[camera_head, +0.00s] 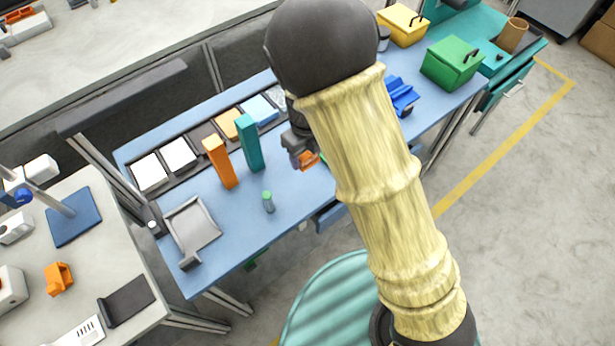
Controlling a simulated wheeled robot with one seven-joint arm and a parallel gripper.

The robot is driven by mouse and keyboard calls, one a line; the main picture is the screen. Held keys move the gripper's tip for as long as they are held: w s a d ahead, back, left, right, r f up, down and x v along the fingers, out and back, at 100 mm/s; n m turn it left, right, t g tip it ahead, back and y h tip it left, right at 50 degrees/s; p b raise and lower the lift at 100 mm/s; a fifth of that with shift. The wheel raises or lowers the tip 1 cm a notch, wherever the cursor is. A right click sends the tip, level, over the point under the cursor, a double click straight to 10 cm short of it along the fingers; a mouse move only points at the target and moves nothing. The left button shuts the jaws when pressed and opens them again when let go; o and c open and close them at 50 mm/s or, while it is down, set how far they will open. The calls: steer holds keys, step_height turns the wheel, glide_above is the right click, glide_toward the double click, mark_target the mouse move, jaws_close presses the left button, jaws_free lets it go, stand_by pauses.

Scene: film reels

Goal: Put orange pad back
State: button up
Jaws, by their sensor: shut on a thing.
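My gripper (301,146) is above the blue workbench, right of the teal upright block, and partly hidden by my arm. It is shut on a small orange piece, which looks like the orange pad (307,160); only part of it shows. A long dark rack (134,181) runs along the back of the bench. It holds two white pads (150,172), a tan-orange pad (228,123) and a light blue pad (260,108). A dark brown section (203,137) lies between the white and tan-orange pads; I cannot tell whether it is empty.
An orange upright block (219,163) and a teal upright block (249,143) stand before the rack. A small green-topped cylinder (268,202) and a grey tray (193,224) are nearer the front. Blue (401,96), green (452,62) and yellow (403,25) items stand right.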

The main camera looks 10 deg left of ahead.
steer(key=shift+a, duration=0.1)
steer(key=shift+f, duration=0.1)
glide_above(306, 181)
step_height(306, 181, down, 6)
stand_by(0.5)
steer(key=shift+f, duration=1.85)
